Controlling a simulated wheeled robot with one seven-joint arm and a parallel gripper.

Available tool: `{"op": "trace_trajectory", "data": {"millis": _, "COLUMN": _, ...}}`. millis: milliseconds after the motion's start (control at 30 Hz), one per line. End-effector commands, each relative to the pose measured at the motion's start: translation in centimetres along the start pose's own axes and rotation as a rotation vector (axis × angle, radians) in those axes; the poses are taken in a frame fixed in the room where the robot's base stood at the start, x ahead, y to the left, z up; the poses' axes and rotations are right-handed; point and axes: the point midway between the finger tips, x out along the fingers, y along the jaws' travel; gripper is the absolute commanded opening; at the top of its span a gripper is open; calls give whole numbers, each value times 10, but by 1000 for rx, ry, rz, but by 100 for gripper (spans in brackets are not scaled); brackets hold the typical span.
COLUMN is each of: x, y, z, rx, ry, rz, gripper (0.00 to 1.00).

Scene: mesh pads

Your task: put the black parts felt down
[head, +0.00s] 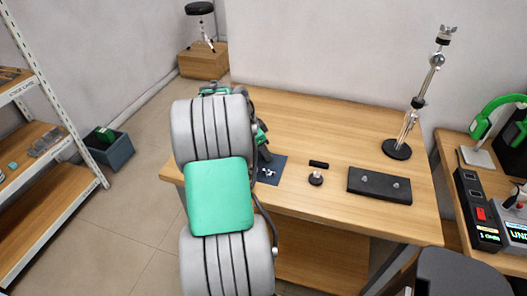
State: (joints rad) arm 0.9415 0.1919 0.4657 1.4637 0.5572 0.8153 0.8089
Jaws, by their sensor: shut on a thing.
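My arm stands in front of my gripper (263,148) at the left part of the wooden table, and only a bit of the gripper's green and black end shows. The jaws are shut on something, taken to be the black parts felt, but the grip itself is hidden. A dark, blue-black flat sheet (275,178) with small white bits on it shows just below the gripper. Its left part is hidden behind my arm. I cannot tell whether this sheet is the held felt or whether it touches the table.
The wooden table (340,130) is mostly clear behind. To the right lie a small black bar (319,164), a round black knobbed piece (316,179) and a black plate with two knobs (379,185). A chrome stand (396,149) stands at the back right. A shelf rack (60,110) is at left.

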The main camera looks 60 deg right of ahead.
Motion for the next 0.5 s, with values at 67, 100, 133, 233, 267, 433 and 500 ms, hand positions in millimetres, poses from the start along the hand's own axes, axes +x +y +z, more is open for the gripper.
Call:
{"op": "trace_trajectory", "data": {"millis": 67, "x": 6, "y": 0, "z": 2, "rx": 2, "ry": 1, "rz": 0, "gripper": 0}}
{"op": "trace_trajectory", "data": {"millis": 100, "x": 7, "y": 0, "z": 3, "rx": 2, "ry": 1, "rz": -2, "gripper": 0}}
{"op": "trace_trajectory", "data": {"millis": 133, "x": 7, "y": -1, "z": 3, "rx": 2, "ry": 1, "rz": -3, "gripper": 0}}
{"op": "trace_trajectory", "data": {"millis": 233, "x": 7, "y": 0, "z": 3, "rx": 2, "ry": 1, "rz": -2, "gripper": 0}}
{"op": "trace_trajectory", "data": {"millis": 267, "x": 7, "y": 0, "z": 3, "rx": 2, "ry": 1, "rz": -2, "gripper": 0}}
{"op": "trace_trajectory", "data": {"millis": 433, "x": 10, "y": 0, "z": 4, "rx": 2, "ry": 1, "rz": -2, "gripper": 34}}
{"op": "trace_trajectory", "data": {"millis": 500, "x": 10, "y": 0, "z": 4, "rx": 1, "ry": 1, "rz": -2, "gripper": 39}}
